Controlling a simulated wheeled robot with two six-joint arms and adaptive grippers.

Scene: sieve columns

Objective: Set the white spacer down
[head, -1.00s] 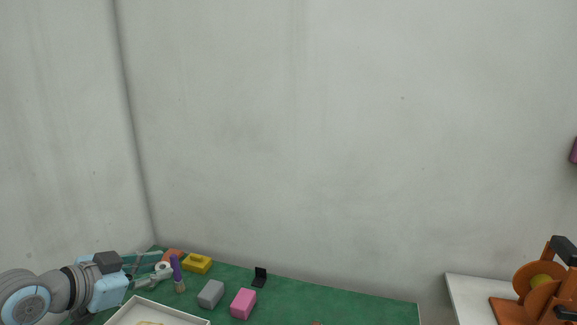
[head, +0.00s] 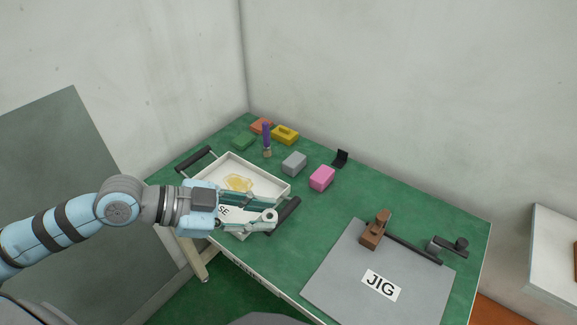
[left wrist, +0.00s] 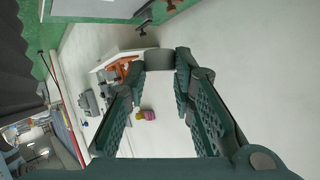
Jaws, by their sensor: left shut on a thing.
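The white spacer (head: 269,216) is a small pale ring at the fingertips of my left gripper (head: 262,212) in the head view. The gripper is shut on it, over the front right edge of a white tray (head: 273,189); the height above it is hard to tell. The gripper's fingers hide part of the ring. My right gripper is in no view.
The tray has dark handles and holds a yellow item (head: 238,182). Behind stand a grey block (head: 294,163), a pink block (head: 321,178), a yellow block (head: 285,135) and a purple-handled brush (head: 266,138). A grey JIG plate (head: 335,275) carries a brown clamp (head: 374,230). Green table between is clear.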

